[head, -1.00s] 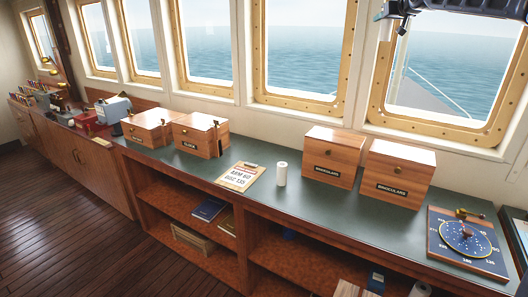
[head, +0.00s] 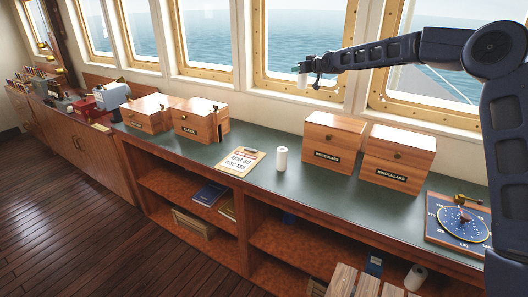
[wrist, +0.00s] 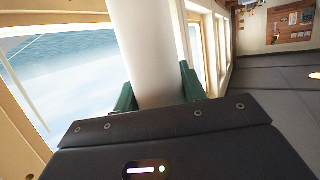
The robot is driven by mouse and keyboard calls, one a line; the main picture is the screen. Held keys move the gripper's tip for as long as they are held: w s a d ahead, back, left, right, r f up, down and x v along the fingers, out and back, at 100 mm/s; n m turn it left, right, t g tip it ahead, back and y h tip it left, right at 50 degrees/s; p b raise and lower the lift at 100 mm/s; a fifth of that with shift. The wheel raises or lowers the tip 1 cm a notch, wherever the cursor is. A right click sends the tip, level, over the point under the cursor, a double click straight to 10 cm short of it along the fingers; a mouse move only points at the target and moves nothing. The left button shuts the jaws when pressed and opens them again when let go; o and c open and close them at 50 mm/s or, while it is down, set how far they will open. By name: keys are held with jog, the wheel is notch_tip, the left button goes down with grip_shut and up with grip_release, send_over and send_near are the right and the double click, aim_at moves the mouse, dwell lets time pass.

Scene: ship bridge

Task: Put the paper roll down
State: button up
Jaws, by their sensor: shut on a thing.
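My gripper (head: 311,75) is up in front of the windows, well above the counter. It is shut on a white paper roll (head: 302,81), which looks small in the head view. In the wrist view the paper roll (wrist: 152,45) stands between the green fingers (wrist: 157,88) and runs out of the top of the picture. The green-topped counter (head: 262,190) lies below. A second white roll (head: 281,159) stands upright on it, between the clipboard and a binoculars box. A third white roll (head: 416,277) is low at the front right.
A clipboard (head: 241,161) lies left of the standing roll. Two wooden binoculars boxes (head: 332,142) stand to its right, two more wooden boxes (head: 200,121) to the left. A blue dial instrument (head: 460,222) is at the right end. Bare counter lies in front of the standing roll.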

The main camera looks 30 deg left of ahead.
jog(key=s+a+f+n+g, duration=0.1)
jog(key=s+a+f, duration=0.7)
jog(key=f, duration=0.4)
jog(key=shift+y, duration=0.4)
jog(key=shift+w+f, duration=0.15)
jog(key=shift+f, duration=9.55)
jog(key=shift+f, duration=0.1)
jog(key=o, duration=1.1)
